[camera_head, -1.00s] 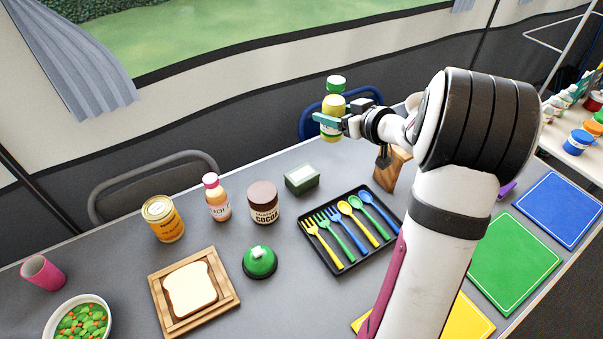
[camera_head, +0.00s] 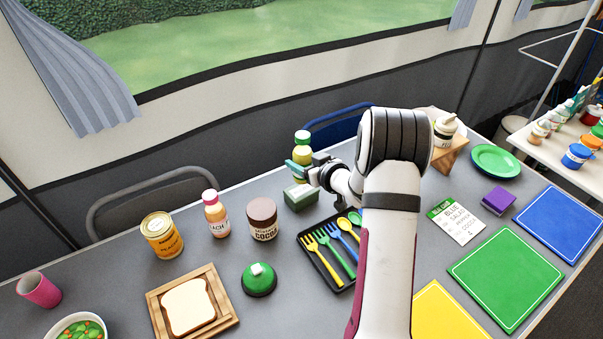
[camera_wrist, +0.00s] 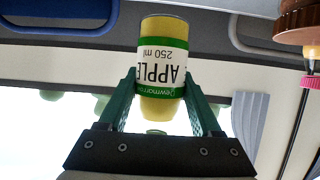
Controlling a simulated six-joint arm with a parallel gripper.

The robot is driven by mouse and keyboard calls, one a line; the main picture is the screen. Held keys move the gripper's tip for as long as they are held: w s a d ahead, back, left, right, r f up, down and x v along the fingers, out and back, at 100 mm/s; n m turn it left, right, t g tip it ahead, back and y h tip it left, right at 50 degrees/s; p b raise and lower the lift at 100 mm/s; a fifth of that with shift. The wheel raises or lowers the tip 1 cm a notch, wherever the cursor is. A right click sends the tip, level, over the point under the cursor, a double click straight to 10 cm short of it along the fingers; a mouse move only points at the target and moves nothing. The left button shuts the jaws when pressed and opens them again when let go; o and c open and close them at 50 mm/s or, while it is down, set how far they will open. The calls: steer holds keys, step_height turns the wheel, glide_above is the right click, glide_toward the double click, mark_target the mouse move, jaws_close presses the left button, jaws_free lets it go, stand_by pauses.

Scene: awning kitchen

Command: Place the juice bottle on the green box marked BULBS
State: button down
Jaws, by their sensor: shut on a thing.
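The juice bottle (camera_head: 302,150), yellow with a green cap, is upright in my gripper (camera_head: 301,168). In the wrist view the bottle (camera_wrist: 163,65) appears upside down, its label reading APPLE 250 ml, between the two green fingers (camera_wrist: 165,98). In the head view the bottle is just above the box.
A cocoa jar (camera_head: 262,219) and a peach bottle (camera_head: 216,214) stand left of the box. The black cutlery tray (camera_head: 324,266) lies in front. A wooden block (camera_head: 452,152) with a white jar on it is to the right. A blue chair (camera_head: 336,122) is behind.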

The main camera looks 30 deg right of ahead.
steer(key=f, duration=0.4)
steer(key=shift+w+a+f, duration=0.1)
steer(key=shift+w, duration=0.1)
steer(key=shift+f, duration=0.15)
steer(key=shift+c, duration=0.4)
jaws_free()
